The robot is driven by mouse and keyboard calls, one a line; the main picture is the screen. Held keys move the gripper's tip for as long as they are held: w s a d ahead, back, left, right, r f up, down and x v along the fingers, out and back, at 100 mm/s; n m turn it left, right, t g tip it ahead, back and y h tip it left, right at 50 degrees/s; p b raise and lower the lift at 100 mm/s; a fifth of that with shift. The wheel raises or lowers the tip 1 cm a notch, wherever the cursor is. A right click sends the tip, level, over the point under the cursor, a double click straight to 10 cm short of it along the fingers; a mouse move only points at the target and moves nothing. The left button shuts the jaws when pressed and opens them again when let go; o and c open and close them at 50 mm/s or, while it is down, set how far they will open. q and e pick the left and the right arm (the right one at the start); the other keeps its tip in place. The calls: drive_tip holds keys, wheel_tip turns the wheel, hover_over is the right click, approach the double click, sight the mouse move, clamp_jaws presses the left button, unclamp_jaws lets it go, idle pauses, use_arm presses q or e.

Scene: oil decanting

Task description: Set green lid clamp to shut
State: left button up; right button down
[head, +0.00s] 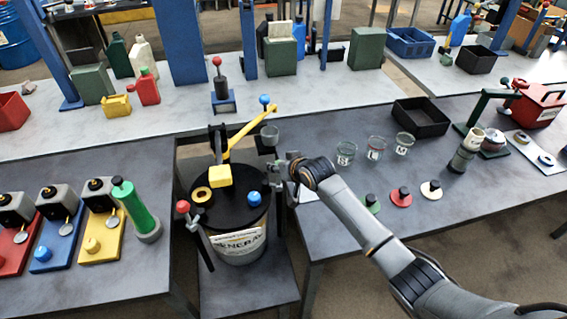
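A pail (240,243) with a black lid (228,212) and a printed label stands on a low stand between the benches. A lever with a red ball (183,207) stands at the lid's front left, and a blue ball (264,99) tops a lever behind it. I cannot clearly make out a green lid clamp; the lid's right edge is partly hidden by my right gripper (276,174). That gripper is at the lid's right rim, its arm coming from the lower right. Its fingers are too small to read. My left gripper is not in view.
A yellow bar (248,128) rises behind the lid, with a yellow block (220,176) on the lid. Beakers (376,148) and a black tray (421,117) are on the right bench. A green cylinder (135,207) stands on the left bench.

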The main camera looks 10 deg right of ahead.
drive_tip(key=shift+a+r, duration=0.1)
drive_tip(key=shift+a, duration=0.2)
drive_tip(key=c, duration=0.9)
unclamp_jaws()
drive_tip(key=shift+s, duration=0.2)
drive_tip(key=shift+d, duration=0.1)
drive_tip(key=shift+s+d+r, duration=0.25)
drive_tip(key=shift+s+r, duration=0.05)
drive_tip(key=shift+s, duration=0.1)
drive_tip(key=v, duration=1.1)
drive_tip(key=shift+a, duration=0.2)
